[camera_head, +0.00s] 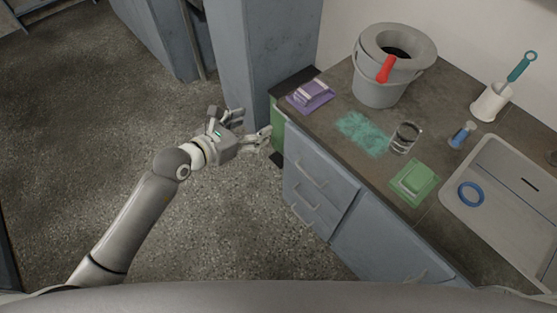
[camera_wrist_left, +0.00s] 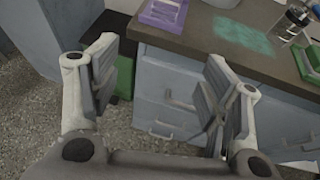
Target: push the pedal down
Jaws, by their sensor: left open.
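I cannot clearly make out a pedal in either view. A green bin-like thing (camera_head: 278,129) with dark parts above and below stands at the left end of the drawer cabinet; its green side also shows in the left wrist view (camera_wrist_left: 124,78). My left gripper (camera_head: 253,125) is open and empty, above the floor just left of the green thing and cabinet. In the left wrist view its two fingers are spread wide (camera_wrist_left: 160,54), with the cabinet front visible between them. The left finger partly covers the green thing. My right gripper is not in view.
The counter (camera_head: 333,133) carries a grey bucket (camera_head: 378,88), a purple item (camera_head: 310,97), turquoise powder (camera_head: 362,132), a glass (camera_head: 405,137) and a green item (camera_head: 414,180). Drawer handles (camera_head: 311,177) stick out. A blue-grey cabinet (camera_head: 249,55) stands behind. The floor (camera_head: 80,150) at left is clear.

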